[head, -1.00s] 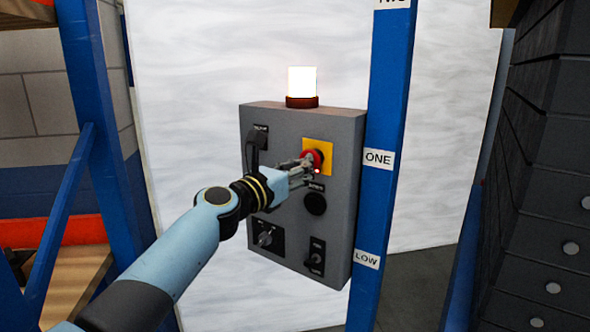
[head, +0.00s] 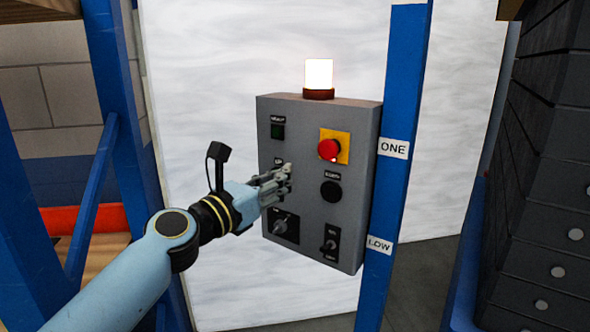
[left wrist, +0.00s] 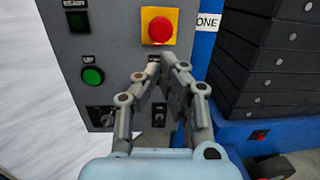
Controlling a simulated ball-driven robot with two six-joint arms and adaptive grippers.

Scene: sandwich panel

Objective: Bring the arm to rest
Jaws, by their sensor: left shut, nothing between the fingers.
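My left gripper (head: 288,172) is shut and empty in front of the grey control panel (head: 305,110), to the lower left of the red button (head: 329,150) on its yellow plate. In the left wrist view the shut fingertips (left wrist: 166,60) show below the red button (left wrist: 159,29). A round black button (head: 331,191) is to the right of the gripper in the head view. A lit green button (left wrist: 92,76) shows in the left wrist view; my gripper hides it in the head view. My right gripper is not in view.
A glowing beacon (head: 318,76) stands on top of the panel. A blue post (head: 398,110) with labels is close to the panel's right side. Dark stacked drawers (head: 550,200) are at the right, and a blue rack frame (head: 115,90) is at the left.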

